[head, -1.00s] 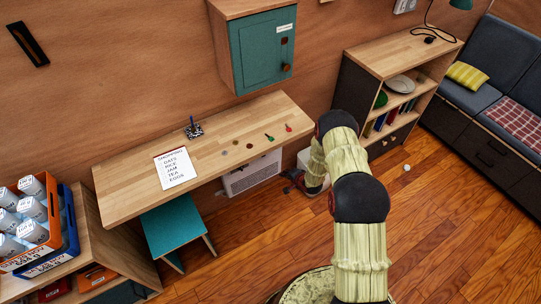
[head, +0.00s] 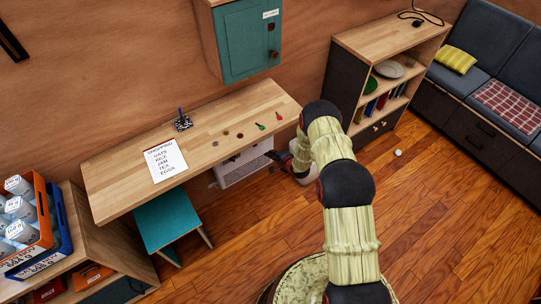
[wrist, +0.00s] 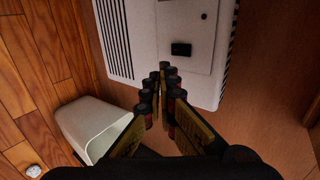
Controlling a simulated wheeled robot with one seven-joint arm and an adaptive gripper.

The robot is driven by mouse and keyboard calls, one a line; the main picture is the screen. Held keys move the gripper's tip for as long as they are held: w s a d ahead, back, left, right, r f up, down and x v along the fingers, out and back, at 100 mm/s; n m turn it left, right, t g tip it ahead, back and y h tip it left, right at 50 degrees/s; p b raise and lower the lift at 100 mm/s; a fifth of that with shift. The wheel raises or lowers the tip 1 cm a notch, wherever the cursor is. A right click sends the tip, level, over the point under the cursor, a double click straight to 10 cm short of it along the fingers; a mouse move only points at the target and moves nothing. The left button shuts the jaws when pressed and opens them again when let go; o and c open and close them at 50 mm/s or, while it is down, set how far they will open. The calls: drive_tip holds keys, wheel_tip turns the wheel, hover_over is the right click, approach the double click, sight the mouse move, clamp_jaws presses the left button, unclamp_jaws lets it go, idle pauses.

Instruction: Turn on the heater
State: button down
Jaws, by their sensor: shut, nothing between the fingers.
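The heater (head: 243,168) is a white box with dark vent slots, low against the wall under the desk. In the wrist view the heater (wrist: 148,45) fills the top middle, with a black rocker switch (wrist: 180,49) and a small dark round spot on its panel. My gripper (wrist: 165,72) is shut and empty, its fingertips just below the switch in the picture. I cannot tell whether they touch the heater. In the head view my gripper (head: 278,158) is at the heater's right side, partly hidden by my arm.
The desk (head: 120,165) overhangs the heater and holds a shopping list, coins and small keys. A teal stool (head: 168,220) stands left of the heater. A white bin (wrist: 85,125) stands close beside it.

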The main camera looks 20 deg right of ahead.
drive_tip(key=b, duration=0.2)
approach(257, 146)
wheel_tip(257, 146, down, 2)
drive_tip(key=w, duration=0.1)
drive_tip(key=w+a, duration=0.1)
drive_tip(key=w, duration=0.1)
drive_tip(key=shift+w+a+f+b, duration=0.1)
drive_tip(key=shift+w+a+b, duration=0.15)
drive_tip(key=shift+w+b, duration=0.1)
drive_tip(key=shift+w+a+f+b, duration=0.1)
drive_tip(key=shift+w+f+b, duration=0.3)
drive_tip(key=shift+b, duration=0.65)
drive_tip(key=shift+r, duration=0.2)
drive_tip(key=shift+r, duration=0.1)
